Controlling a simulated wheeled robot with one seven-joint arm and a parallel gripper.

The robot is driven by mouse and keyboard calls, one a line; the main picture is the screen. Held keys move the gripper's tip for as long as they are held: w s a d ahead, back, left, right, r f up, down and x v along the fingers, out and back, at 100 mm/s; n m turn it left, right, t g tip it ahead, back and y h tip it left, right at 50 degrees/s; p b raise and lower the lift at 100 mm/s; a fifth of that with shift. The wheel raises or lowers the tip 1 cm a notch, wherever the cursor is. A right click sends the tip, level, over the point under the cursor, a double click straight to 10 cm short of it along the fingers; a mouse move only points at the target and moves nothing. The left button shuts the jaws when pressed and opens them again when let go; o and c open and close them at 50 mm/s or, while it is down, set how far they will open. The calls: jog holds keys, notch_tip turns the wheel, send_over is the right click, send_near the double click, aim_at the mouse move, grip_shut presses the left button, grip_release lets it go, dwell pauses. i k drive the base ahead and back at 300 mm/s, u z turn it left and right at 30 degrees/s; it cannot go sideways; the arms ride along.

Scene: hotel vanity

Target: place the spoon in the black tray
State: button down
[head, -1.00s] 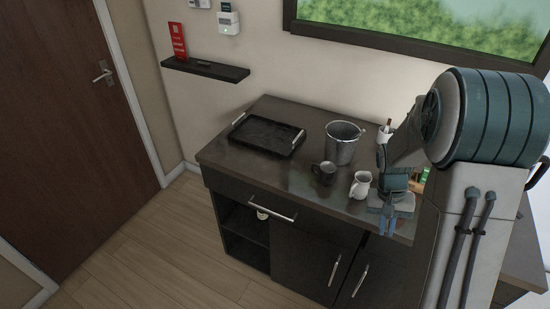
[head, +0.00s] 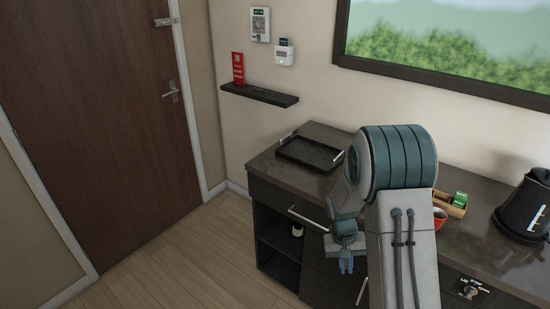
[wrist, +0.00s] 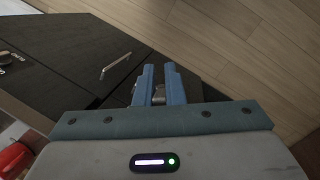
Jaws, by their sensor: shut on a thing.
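The black tray (head: 308,153) lies on the left end of the dark counter in the head view, and looks empty. My gripper (head: 346,268) hangs in front of the cabinet, to the right of the tray and nearer to me, off the tray. In the wrist view my gripper's blue fingers (wrist: 161,72) are close together, with a small metallic piece, seemingly the spoon (wrist: 159,95), between them. Most of the spoon is hidden by the fingers. The tray is not seen in the wrist view.
The dark counter (head: 470,243) holds a wooden box (head: 453,208), a red cup (head: 439,219) and a black kettle (head: 526,208) at right. My arm hides the counter's middle. A wall shelf (head: 259,95) is behind the tray. Open floor (head: 190,255) lies to the left.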

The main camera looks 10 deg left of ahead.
aim_at(308, 159)
jog(key=u, duration=1.9)
jog(key=i, duration=2.45)
jog(key=z, duration=2.9)
